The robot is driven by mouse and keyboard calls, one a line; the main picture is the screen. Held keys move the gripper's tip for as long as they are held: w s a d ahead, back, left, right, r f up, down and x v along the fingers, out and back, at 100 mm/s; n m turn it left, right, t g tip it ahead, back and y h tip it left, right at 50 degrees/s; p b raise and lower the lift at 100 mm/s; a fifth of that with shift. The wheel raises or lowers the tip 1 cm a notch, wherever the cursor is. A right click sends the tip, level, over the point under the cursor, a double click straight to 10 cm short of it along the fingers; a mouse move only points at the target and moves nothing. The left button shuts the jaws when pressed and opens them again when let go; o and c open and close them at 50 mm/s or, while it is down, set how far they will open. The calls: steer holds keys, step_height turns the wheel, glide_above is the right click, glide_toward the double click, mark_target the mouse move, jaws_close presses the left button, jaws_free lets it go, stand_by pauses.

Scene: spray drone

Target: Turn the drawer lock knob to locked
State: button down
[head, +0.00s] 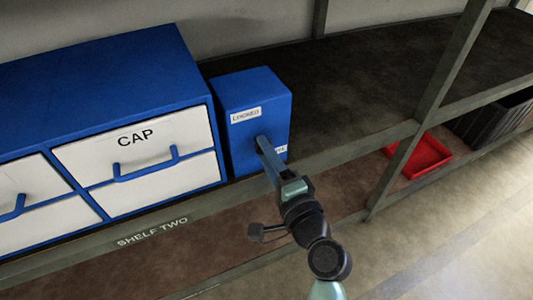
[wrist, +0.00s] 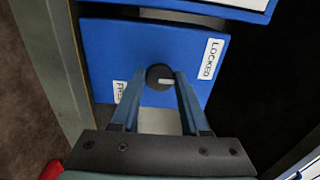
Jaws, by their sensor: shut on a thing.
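The lock knob (wrist: 158,77) is a round black dial with a light pointer mark, on the front of a blue box (head: 272,98). In the wrist view the mark lies near horizontal, on the knob's right half. A LOCKED label (wrist: 210,58) is to its right, and a partly hidden label, seemingly FREE (wrist: 120,91), is at lower left. My gripper (wrist: 160,77) is shut on the knob, one finger on each side. In the head view my gripper (head: 261,141) reaches the box front and hides the knob; the LOCKED label (head: 246,115) shows above it.
A blue cabinet with white drawers marked CAP (head: 136,138) stands close left of the box. The shelf (head: 360,90) right of the box is bare. A shelf post (head: 420,125), a red tray (head: 428,153) and a dark crate (head: 490,116) are farther right.

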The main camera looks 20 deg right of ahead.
steer(key=shift+c, duration=2)
jaws_free()
steer(key=s, duration=1.3)
steer(key=shift+d+p, duration=0.25)
steer(key=shift+p, duration=0.2)
steer(key=w+a+r+n+t+y, duration=0.1)
steer(key=w+a+r+n, duration=0.25)
steer(key=r, duration=0.35)
steer(key=w+a+r+n, duration=0.2)
steer(key=w+r+n, duration=0.3)
steer(key=r, duration=0.1)
steer(key=w+a+r+n+t, duration=0.1)
steer(key=a+r+n+t, duration=0.15)
steer(key=r, duration=0.65)
steer(key=a+r+n+t, duration=0.1)
steer(key=a+r+n, duration=0.25)
steer(key=r, duration=0.55)
steer(key=s+a+r+n+t+h, duration=0.1)
steer(key=s+a+r+n+t, duration=0.2)
steer(key=r, duration=0.5)
steer(key=s+a+r+t+h, duration=0.1)
steer(key=s+a+r+t, duration=0.1)
steer(key=s+r, duration=0.45)
step_height(320, 180, up, 35)
steer(key=w+p, duration=0.1)
steer(key=p, duration=3.2)
steer(key=shift+w+f+p, duration=0.2)
steer(key=shift+w+p, duration=0.1)
steer(key=shift+w, duration=0.05)
